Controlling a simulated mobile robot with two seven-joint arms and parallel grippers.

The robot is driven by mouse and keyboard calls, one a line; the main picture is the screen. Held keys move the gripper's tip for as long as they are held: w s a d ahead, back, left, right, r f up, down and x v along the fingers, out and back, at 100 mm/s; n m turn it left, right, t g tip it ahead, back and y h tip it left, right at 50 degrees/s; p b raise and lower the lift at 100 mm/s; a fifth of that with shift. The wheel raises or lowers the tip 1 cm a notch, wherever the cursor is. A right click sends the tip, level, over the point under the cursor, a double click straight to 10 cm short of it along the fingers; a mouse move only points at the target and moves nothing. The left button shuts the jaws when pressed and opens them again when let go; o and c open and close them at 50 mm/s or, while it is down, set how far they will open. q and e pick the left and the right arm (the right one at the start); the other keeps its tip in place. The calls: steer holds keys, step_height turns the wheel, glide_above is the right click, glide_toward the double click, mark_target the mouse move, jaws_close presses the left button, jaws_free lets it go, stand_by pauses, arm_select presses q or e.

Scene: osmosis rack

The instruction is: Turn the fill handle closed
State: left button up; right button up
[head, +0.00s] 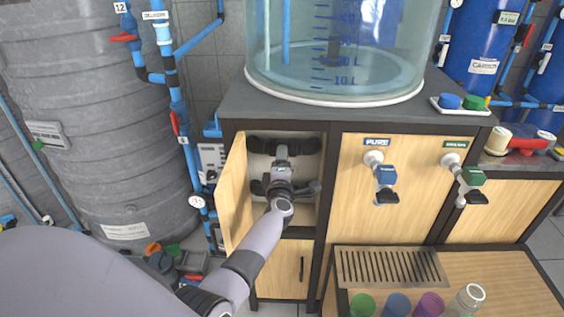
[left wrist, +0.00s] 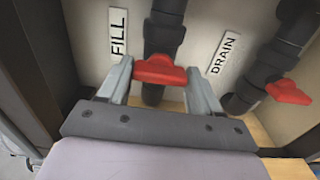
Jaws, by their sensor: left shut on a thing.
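The red fill handle (left wrist: 160,71) lies crosswise over a dark pipe (left wrist: 165,32) beside the FILL label (left wrist: 118,33) in the left wrist view. My left gripper (left wrist: 158,78) has one finger at each end of the handle and is shut on it. In the head view my left gripper (head: 281,152) reaches into the open cupboard (head: 310,200), and the fill handle is hidden there. The red drain handle (left wrist: 288,92) sits on a second dark pipe (left wrist: 275,60) to the right, beside the DRAIN label (left wrist: 225,53). My right gripper is not in view.
The cupboard's wooden door (head: 236,192) stands open on the left. A clear water tank (head: 335,50) stands on the counter above. To the right are the PURE tap (head: 386,175) and a green tap (head: 472,177).

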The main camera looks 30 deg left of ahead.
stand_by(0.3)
arm_select(q)
steer(key=o, duration=1.1)
steer(key=shift+c, duration=0.2)
